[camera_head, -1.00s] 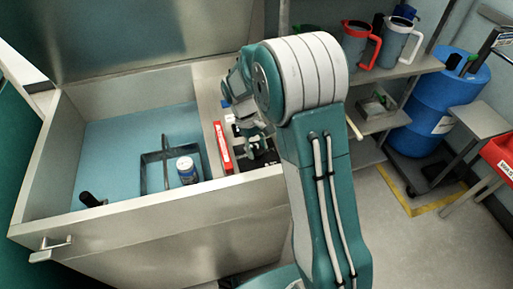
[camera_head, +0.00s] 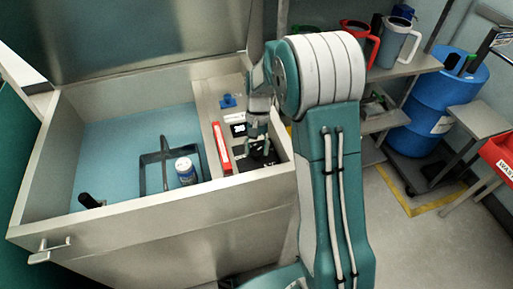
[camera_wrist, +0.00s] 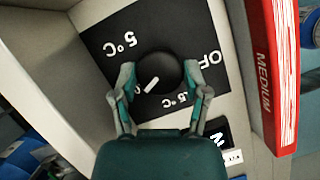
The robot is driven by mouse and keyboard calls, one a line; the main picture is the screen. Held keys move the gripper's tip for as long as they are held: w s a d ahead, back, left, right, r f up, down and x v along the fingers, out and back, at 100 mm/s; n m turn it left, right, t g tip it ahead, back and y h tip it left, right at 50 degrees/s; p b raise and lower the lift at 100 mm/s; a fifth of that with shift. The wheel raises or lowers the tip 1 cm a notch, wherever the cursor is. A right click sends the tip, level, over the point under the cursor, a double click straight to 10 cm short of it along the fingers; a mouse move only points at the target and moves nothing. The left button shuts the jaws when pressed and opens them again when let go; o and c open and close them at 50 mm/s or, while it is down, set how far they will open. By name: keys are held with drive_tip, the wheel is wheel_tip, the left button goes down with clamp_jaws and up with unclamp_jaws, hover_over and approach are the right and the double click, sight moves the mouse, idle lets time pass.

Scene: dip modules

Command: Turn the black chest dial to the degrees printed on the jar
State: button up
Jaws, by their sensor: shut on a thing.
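The black chest dial (camera_wrist: 158,76) sits on a black panel (camera_wrist: 112,45) on the chest's side ledge. Its white pointer line aims toward the lower left in the wrist view, near a partly hidden label. Readable marks are "5°C", part of "OFF", and a partly covered label ending in "5°C". My gripper (camera_wrist: 160,77) is shut on the dial, one finger on each side; in the head view (camera_head: 257,150) it reaches down onto the panel. The jar (camera_head: 186,171), with a white lid and blue label, stands inside the chest; its print is too small to read.
A red "MEDIUM" box (camera_wrist: 270,75) stands close beside the panel. A small display (camera_head: 239,130) and a blue item (camera_head: 228,101) are farther back on the ledge. A dark divider frame (camera_head: 150,185) and a black upright object (camera_head: 90,201) are in the chest.

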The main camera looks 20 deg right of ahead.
drive_tip(key=shift+m, duration=0.7)
drive_tip(key=o, duration=1.1)
drive_tip(key=shift+a, duration=0.1)
drive_tip(key=shift+o, duration=0.2)
drive_tip(key=v, duration=1.2)
drive_tip(key=shift+s, duration=0.1)
